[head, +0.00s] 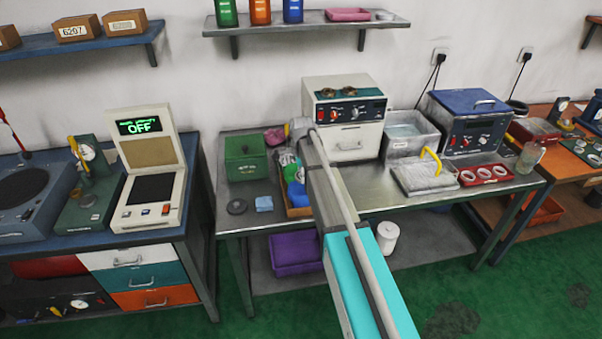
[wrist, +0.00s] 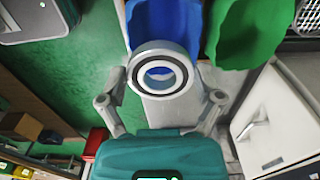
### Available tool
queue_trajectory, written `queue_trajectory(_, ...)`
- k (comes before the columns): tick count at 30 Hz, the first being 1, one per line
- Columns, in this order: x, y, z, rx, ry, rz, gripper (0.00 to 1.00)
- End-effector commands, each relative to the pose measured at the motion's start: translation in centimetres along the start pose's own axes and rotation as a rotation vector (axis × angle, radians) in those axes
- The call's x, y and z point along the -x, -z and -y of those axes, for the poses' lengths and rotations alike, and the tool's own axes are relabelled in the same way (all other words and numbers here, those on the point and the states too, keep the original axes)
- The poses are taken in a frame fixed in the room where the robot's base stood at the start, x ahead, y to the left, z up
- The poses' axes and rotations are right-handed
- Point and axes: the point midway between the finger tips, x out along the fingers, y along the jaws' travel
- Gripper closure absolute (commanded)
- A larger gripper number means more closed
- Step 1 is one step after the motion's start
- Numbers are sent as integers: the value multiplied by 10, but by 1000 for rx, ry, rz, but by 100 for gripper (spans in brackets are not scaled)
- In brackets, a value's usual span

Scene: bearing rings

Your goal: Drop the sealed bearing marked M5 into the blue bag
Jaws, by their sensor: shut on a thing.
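My gripper (wrist: 163,88) is shut on a bearing (wrist: 138,76), a pale metal ring with a dark inner band, held between the two fingers. I cannot read any marking on it. The blue bag (wrist: 165,22) lies beyond the bearing at the top of the wrist view, and blue shows through the bearing's bore. In the head view the blue bag (head: 296,193) stands in a wooden tray on the metal bench, partly hidden by my arm. The gripper and bearing are not clearly visible there.
A green bag (wrist: 245,30) is right beside the blue one. A white heater box (head: 343,138) stands to the right of my arm, and a green box (head: 245,160) to the left. A red tray with several rings (head: 487,176) sits farther right.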

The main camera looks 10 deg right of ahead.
Motion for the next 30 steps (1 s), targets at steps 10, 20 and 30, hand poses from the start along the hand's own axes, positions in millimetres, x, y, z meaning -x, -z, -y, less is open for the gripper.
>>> queue_trajectory(10,0,0,6,-1,0,0,62)
queue_trajectory(20,-8,1,6,-1,0,0,62)
queue_trajectory(30,-32,2,6,-2,0,0,62)
